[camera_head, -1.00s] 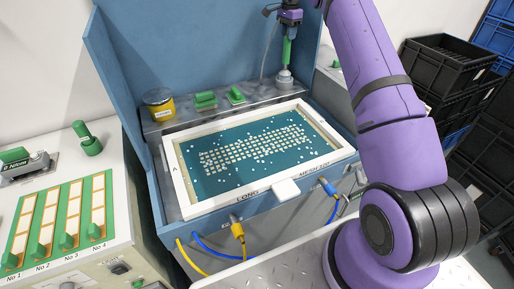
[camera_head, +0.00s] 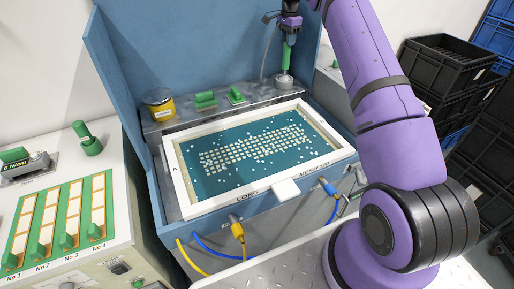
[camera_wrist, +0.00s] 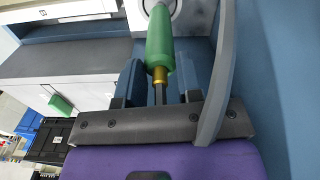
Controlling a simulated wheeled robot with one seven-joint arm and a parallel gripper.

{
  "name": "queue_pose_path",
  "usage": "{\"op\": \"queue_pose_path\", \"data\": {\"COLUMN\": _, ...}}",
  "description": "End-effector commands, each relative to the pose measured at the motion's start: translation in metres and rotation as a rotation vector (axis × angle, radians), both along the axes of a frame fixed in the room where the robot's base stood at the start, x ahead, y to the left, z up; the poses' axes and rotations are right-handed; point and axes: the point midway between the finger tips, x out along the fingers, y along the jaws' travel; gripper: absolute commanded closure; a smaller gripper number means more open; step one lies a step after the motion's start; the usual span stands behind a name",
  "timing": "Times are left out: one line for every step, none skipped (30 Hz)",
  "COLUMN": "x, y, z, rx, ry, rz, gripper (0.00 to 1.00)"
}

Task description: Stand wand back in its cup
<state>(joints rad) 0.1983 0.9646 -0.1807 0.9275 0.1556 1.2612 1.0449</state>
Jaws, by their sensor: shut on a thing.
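The wand (camera_head: 288,54) has a green handle and stands close to upright under my gripper (camera_head: 290,36) at the back right of the printer in the head view. My gripper is shut on the wand's upper end. In the wrist view the green handle (camera_wrist: 160,42) extends from between my fingers (camera_wrist: 160,86), with a brass collar near them. The small grey cup (camera_head: 284,81) is directly below the wand, and the wand's lower end is at its mouth. How deep it sits inside is hidden. A pale round rim, likely the cup (camera_wrist: 172,10), shows past the handle.
A grey cable (camera_wrist: 222,65) runs beside the wand. The blue hood wall (camera_head: 220,40) is close behind. Green blocks (camera_head: 205,99) and a yellow jar (camera_head: 159,104) share the back ledge. The white-framed screen (camera_head: 176,188) lies in front.

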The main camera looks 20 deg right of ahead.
Motion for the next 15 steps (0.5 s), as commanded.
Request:
{"op": "queue_pose_path", "data": {"x": 0.0, "y": 0.0, "z": -0.001, "rx": 0.0, "ry": 0.0, "rz": 0.0, "gripper": 1.0}}
{"op": "queue_pose_path", "data": {"x": 0.0, "y": 0.0, "z": -0.002, "rx": 0.0, "ry": 0.0, "rz": 0.0, "gripper": 1.0}}
{"op": "queue_pose_path", "data": {"x": 0.0, "y": 0.0, "z": -0.003, "rx": 0.0, "ry": 0.0, "rz": 0.0, "gripper": 1.0}}
{"op": "queue_pose_path", "data": {"x": 0.0, "y": 0.0, "z": -0.004, "rx": 0.0, "ry": 0.0, "rz": 0.0, "gripper": 1.0}}
{"op": "queue_pose_path", "data": {"x": 0.0, "y": 0.0, "z": -0.005, "rx": 0.0, "ry": 0.0, "rz": 0.0, "gripper": 1.0}}
{"op": "queue_pose_path", "data": {"x": 0.0, "y": 0.0, "z": -0.006, "rx": 0.0, "ry": 0.0, "rz": 0.0, "gripper": 1.0}}
{"op": "queue_pose_path", "data": {"x": 0.0, "y": 0.0, "z": -0.006, "rx": 0.0, "ry": 0.0, "rz": 0.0, "gripper": 1.0}}
{"op": "queue_pose_path", "data": {"x": 0.0, "y": 0.0, "z": -0.007, "rx": 0.0, "ry": 0.0, "rz": 0.0, "gripper": 1.0}}
{"op": "queue_pose_path", "data": {"x": 0.0, "y": 0.0, "z": -0.008, "rx": 0.0, "ry": 0.0, "rz": 0.0, "gripper": 1.0}}
{"op": "queue_pose_path", "data": {"x": 0.0, "y": 0.0, "z": -0.009, "rx": 0.0, "ry": 0.0, "rz": 0.0, "gripper": 1.0}}
{"op": "queue_pose_path", "data": {"x": 0.0, "y": 0.0, "z": -0.01, "rx": 0.0, "ry": 0.0, "rz": 0.0, "gripper": 1.0}}
{"op": "queue_pose_path", "data": {"x": 0.0, "y": 0.0, "z": -0.011, "rx": 0.0, "ry": 0.0, "rz": 0.0, "gripper": 1.0}}
{"op": "queue_pose_path", "data": {"x": 0.0, "y": 0.0, "z": -0.011, "rx": 0.0, "ry": 0.0, "rz": 0.0, "gripper": 1.0}}
{"op": "queue_pose_path", "data": {"x": 0.0, "y": 0.0, "z": -0.012, "rx": 0.0, "ry": 0.0, "rz": 0.0, "gripper": 1.0}}
{"op": "queue_pose_path", "data": {"x": 0.0, "y": 0.0, "z": -0.013, "rx": 0.0, "ry": 0.0, "rz": 0.0, "gripper": 1.0}}
